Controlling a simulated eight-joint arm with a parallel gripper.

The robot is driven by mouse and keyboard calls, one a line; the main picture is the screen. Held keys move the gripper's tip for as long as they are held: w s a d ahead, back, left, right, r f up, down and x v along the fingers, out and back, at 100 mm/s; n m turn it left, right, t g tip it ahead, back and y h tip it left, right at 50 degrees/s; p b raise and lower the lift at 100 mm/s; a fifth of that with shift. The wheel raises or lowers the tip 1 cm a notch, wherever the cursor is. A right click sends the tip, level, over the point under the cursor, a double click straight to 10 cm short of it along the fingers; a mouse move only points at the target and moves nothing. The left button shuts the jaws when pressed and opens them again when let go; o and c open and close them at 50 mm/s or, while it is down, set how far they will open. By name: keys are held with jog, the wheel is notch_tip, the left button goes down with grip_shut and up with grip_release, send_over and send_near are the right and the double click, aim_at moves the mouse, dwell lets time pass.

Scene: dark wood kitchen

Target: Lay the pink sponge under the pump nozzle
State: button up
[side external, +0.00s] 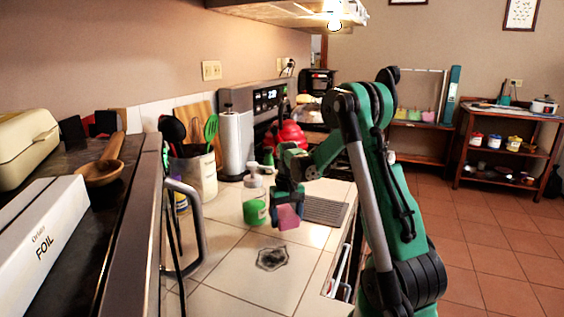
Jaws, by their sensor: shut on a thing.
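The pink sponge (289,217) is held in my gripper (288,204), which points down over the tiled counter. My gripper is shut on the sponge's upper part. I cannot tell how far the sponge is above the counter.
A grey ribbed mat (324,211) lies to the right. A utensil crock (193,178) and paper towel roll (236,145) stand behind.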

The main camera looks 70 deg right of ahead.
aim_at(289, 213)
jog(key=f, duration=0.1)
jog(key=d+f, duration=0.1)
jog(key=shift+d+f, duration=0.1)
jog(key=shift+f, duration=0.65)
jog(key=o, duration=1.3)
jog(key=shift+f, duration=0.15)
notch_tip(289, 213, up, 12)
jog(key=shift+r, duration=0.15)
